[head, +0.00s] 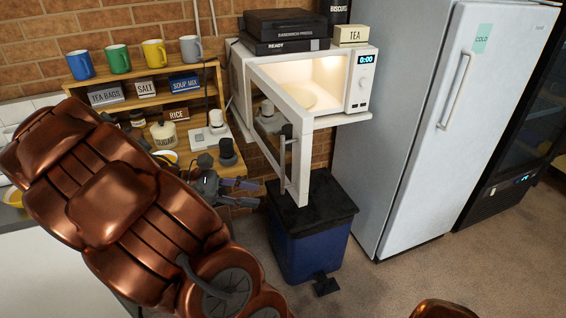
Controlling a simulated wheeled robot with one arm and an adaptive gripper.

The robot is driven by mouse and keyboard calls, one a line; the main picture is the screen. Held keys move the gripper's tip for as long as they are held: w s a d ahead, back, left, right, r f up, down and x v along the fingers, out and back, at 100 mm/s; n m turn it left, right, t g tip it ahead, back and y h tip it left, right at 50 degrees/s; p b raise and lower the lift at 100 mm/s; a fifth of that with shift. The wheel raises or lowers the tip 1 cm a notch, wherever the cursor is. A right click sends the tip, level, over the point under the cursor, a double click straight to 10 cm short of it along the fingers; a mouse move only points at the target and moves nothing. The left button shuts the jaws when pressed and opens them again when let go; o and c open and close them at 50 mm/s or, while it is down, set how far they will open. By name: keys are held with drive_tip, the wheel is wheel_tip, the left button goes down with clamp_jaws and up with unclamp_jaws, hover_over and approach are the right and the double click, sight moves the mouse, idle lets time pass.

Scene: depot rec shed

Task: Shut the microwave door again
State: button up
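The white microwave (355,80) sits on a shelf against the brick wall, its lit cavity showing a round plate inside. Its door (305,170) stands wide open, swung out toward me from the left hinge side. My gripper (256,194) is left of the door's free edge and lower than the handle's middle. Its two fingers are apart with nothing visible between them. It appears clear of the door, but the depth between them is hard to judge. My copper arm hides part of the counter.
A blue bin (310,245) with a black lid (310,203) stands below the door. A white fridge (420,130) is right of the microwave. A wooden shelf (150,101) with mugs and labelled boxes is at left. A black sandwich press box (285,24) and a tea box (351,34) top the microwave.

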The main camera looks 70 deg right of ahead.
drive_tip(key=w+d+n+g+h, duration=0.2)
drive_tip(key=w+d+n+g, duration=0.1)
drive_tip(key=d, duration=0.5)
drive_tip(key=p, duration=0.3)
hover_over(283, 187)
drive_tip(key=shift+w+d+r, duration=0.1)
drive_tip(key=shift+d+r, duration=0.15)
drive_tip(key=shift+d, duration=0.05)
drive_tip(key=shift+c, duration=0.2)
clamp_jaws()
drive_tip(key=shift+h, duration=0.3)
